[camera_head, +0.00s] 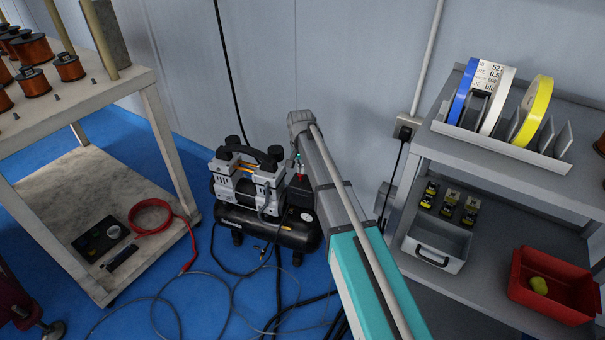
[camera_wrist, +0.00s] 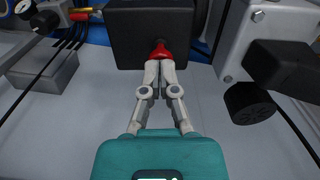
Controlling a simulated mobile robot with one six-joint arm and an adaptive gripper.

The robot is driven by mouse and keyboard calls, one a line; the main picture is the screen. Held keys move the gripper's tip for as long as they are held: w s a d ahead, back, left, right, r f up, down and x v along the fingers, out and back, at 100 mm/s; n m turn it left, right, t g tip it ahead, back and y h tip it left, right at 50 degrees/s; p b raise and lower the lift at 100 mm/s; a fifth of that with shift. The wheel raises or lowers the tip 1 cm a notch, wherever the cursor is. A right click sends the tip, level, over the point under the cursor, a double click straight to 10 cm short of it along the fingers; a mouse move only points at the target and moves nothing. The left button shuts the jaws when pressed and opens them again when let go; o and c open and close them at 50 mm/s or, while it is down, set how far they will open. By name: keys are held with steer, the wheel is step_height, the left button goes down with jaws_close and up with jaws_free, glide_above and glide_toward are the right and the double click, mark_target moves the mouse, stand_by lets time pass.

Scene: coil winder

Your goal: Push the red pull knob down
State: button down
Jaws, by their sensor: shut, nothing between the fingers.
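The red pull knob (camera_wrist: 161,50) shows in the wrist view on the face of a black box (camera_wrist: 150,22), the pressure switch of a small air compressor. My gripper (camera_wrist: 160,64) is shut and empty, its two fingertips together right at the knob. The tips cover part of the knob in this view. They look to be touching it or very close; I cannot tell which. In the head view the compressor (camera_head: 262,228) stands on the blue floor by the wall.
A workbench (camera_head: 75,100) with copper coils stands at left, with a red hose (camera_head: 150,217) on its lower shelf. A grey shelf rack (camera_head: 500,175) with tape reels and a red bin (camera_head: 552,285) stands at right. Thin hoses lie on the floor before the compressor.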

steer(key=shift+f+b, duration=0.4)
steer(key=shift+f, duration=0.1)
steer(key=shift+r, duration=0.15)
step_height(320, 180, up, 6)
steer(key=p, duration=0.6)
stand_by(0.8)
steer(key=shift+s, duration=0.15)
